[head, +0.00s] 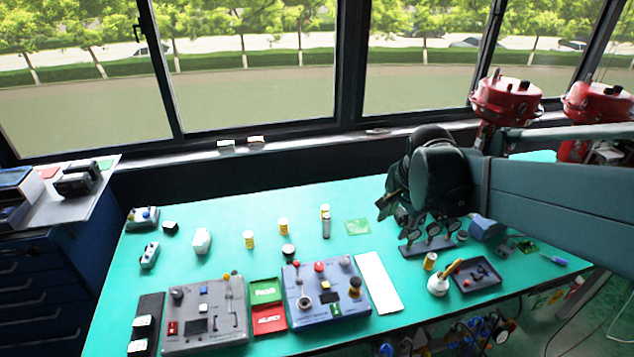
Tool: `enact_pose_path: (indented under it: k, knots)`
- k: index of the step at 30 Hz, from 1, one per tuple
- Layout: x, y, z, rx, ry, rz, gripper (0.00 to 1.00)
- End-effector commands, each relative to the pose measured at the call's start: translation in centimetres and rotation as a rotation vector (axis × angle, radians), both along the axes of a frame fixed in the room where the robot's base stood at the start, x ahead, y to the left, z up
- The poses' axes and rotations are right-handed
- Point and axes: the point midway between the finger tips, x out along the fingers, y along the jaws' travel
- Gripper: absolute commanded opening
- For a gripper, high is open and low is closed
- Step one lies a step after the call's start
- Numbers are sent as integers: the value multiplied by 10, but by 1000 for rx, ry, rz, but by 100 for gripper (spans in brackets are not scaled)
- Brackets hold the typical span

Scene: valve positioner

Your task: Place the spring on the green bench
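The green bench (225,258) spans the middle of the head view, with many small parts on it. I cannot pick out the spring with certainty; a small grey upright cylinder (326,229) near the middle back is too small to identify. My gripper (388,208) is over the right back part of the bench, beside a dark rack with round gauges (428,246). Its fingers are dark and partly merge with the wrist, so I cannot tell whether they are open or shut, or whether they hold anything.
Two control panels (215,337) (300,313) stand at the front, with green and red trays (266,292) between them. A white plate (378,282) and dark tray (476,277) lie to the right. Red valve actuators (506,98) stand behind. The bench's left middle has free room.

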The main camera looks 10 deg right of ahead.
Motion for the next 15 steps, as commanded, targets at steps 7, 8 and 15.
enact_pose_path:
  k: [7, 8, 15]
  knots:
    - [-26, 38, 15, -92, -44, 270, 36]
    - [-29, 42, 17, -104, -49, 302, 36]
    - [-54, 73, 26, -206, -93, 557, 36]
